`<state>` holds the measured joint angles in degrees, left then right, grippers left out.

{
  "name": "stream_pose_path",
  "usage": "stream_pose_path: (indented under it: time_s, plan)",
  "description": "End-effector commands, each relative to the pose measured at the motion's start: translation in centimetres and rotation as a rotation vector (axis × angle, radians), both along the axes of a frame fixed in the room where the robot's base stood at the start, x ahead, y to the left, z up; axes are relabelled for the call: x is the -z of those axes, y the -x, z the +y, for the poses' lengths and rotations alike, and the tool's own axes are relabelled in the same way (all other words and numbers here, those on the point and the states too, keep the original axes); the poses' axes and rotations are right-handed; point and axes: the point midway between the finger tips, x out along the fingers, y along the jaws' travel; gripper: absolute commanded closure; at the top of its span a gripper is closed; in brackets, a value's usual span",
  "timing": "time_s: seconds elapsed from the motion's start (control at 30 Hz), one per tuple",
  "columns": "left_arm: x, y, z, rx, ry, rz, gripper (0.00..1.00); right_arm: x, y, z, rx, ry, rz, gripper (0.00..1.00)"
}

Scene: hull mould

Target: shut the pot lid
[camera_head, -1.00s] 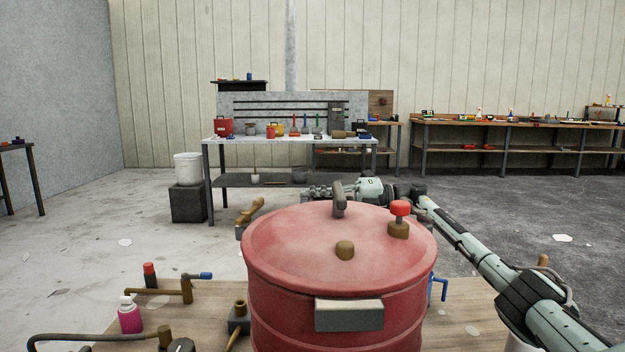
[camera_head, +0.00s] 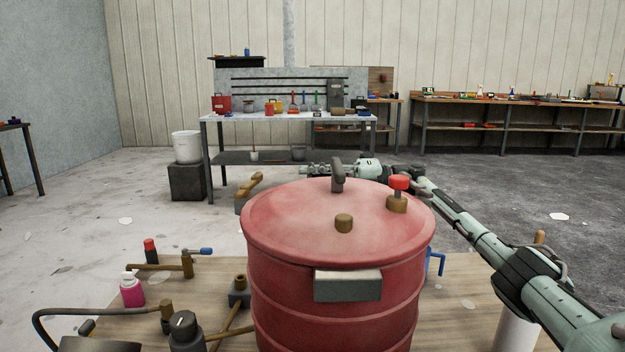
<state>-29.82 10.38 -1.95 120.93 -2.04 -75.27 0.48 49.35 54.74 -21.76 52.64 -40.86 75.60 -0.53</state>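A large red pot (camera_head: 330,305) stands on a wooden tabletop in front of me. Its red lid (camera_head: 290,222) lies across the top, with no gap visible along the near rim. A grey block (camera_head: 348,284) sits on the pot's near side. My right gripper (camera_head: 318,169) is behind the lid's far edge, pointing left. Its fingers are small and partly hidden, so their opening and any contact are unclear. My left gripper is out of view.
On the wooden tabletop (camera_head: 455,300), left of the pot, are a pink bottle (camera_head: 132,291), brown pipe fittings (camera_head: 187,264) and a curved hose (camera_head: 75,312). A white cylinder (camera_head: 515,330) stands at the right. Workbenches (camera_head: 290,117) stand farther back.

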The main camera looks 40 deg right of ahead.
Motion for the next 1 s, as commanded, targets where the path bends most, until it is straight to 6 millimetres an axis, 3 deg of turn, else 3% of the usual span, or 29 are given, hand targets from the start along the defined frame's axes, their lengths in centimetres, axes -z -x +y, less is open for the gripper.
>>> stream_pose_path:
  time_s: [0.27, 0.7, 1.0]
  plan:
    - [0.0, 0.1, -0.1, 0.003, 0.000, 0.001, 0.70, -0.2, 0.6, -1.0, 0.003, -0.002, -0.002, 0.69]
    - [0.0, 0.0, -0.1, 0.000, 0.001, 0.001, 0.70, -0.1, 5.4, -8.1, 0.005, -0.002, -0.001, 0.69]
    - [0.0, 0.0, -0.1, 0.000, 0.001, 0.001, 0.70, -0.1, 6.7, -10.0, 0.001, -0.001, -0.001, 0.69]
